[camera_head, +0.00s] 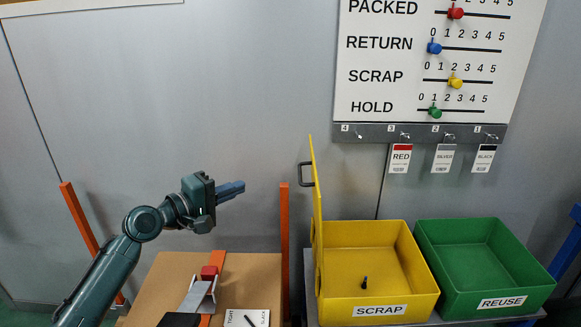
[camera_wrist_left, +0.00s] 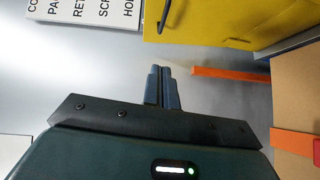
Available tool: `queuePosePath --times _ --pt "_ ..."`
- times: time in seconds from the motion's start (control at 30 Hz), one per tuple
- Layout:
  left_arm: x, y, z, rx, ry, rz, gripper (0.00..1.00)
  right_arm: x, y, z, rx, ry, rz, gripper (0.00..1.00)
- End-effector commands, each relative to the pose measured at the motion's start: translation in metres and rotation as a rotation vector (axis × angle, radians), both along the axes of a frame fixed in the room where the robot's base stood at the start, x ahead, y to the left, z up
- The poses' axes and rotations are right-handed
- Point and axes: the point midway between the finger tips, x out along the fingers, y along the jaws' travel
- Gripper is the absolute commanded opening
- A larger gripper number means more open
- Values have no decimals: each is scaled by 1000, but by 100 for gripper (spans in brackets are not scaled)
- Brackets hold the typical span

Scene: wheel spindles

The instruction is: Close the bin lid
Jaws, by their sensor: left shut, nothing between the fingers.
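The yellow SCRAP bin (camera_head: 396,297) stands on a bench at the right in the head view. Its yellow lid (camera_head: 316,215) is hinged at the bin's left side and stands about upright, with a dark handle (camera_head: 306,174) on its left face. A small dark part (camera_head: 364,283) lies in the bin. My left gripper (camera_head: 238,188) is shut and empty, left of the lid and apart from it, at about the handle's height. In the left wrist view the fingers (camera_wrist_left: 162,88) are together, and the lid (camera_wrist_left: 222,20) shows above them. My right gripper is not in view.
An orange post (camera_head: 285,240) stands between my left gripper and the bin. A green REUSE bin (camera_head: 528,283) is right of the yellow one. A board with sliders (camera_head: 425,75) and hanging tags (camera_head: 444,158) is on the back wall. A cardboard-coloured surface (camera_head: 255,272) lies below the gripper.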

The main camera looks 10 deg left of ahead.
Motion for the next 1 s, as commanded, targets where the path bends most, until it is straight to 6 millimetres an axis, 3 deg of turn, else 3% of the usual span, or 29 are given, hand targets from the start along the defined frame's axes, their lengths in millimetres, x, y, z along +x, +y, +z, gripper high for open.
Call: queuePosePath --times 0.27,0.63,0.8,1.0 --pt "21 -16 -1 -2 1 -2 0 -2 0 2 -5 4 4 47" --pt "85 -59 -7 0 0 -2 0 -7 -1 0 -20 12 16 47" --pt "87 -84 -10 1 2 -3 0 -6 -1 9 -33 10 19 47" --pt "89 -95 -13 3 1 -2 0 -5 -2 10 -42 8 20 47"
